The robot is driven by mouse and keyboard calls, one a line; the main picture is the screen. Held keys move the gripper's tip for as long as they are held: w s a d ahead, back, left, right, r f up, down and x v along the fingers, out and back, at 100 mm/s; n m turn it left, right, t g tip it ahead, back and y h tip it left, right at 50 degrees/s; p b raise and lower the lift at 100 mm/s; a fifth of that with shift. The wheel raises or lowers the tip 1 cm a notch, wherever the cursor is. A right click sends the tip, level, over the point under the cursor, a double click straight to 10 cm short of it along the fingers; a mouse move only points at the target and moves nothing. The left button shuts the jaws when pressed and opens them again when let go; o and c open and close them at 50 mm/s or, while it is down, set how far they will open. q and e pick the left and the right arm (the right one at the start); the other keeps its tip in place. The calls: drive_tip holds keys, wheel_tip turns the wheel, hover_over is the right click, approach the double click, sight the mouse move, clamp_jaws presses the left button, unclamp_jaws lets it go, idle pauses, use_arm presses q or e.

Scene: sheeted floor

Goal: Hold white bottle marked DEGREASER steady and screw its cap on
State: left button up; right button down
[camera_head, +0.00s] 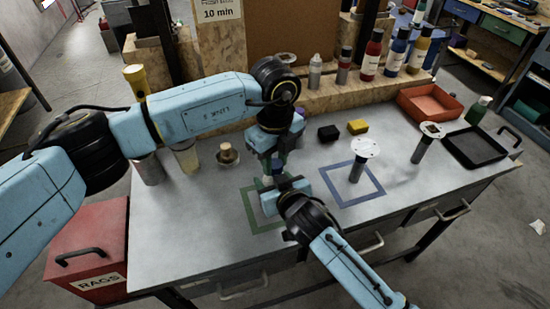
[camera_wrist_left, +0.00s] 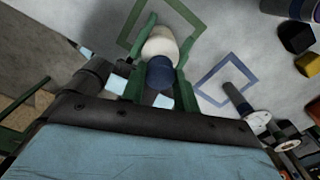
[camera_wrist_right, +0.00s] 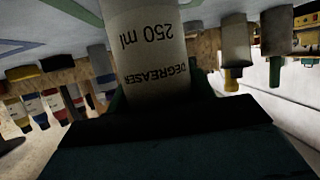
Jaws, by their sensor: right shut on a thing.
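The white bottle marked DEGREASER (camera_wrist_right: 150,45) is upright over the green square in the head view, mostly hidden there by my grippers. Its label shows upside down in the right wrist view. My right gripper (camera_head: 287,190) is shut on the bottle's body from the front right. A blue cap (camera_wrist_left: 159,73) sits at the bottle's top in the left wrist view, in line with the white bottle (camera_wrist_left: 160,42). My left gripper (camera_head: 272,165) points down from above, with green fingers on both sides of the cap. Whether they touch it, and how the thread sits, I cannot tell.
A blue square outline (camera_head: 372,200) lies right of the bottle, with a flanged metal part (camera_head: 364,150) in it. Black (camera_head: 328,133) and yellow (camera_head: 357,127) blocks lie behind. Several bottles line the back shelf. An orange tray (camera_head: 428,103) and black tray (camera_head: 480,148) are at the right.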

use_arm(q)
drive_tip(key=shift+c, duration=1.4)
drive_tip(key=m, duration=0.6)
drive_tip(key=shift+m, duration=0.3)
drive_tip(key=o, duration=1.1)
drive_tip(key=shift+r, duration=2.25)
drive_tip(key=shift+c, duration=0.4)
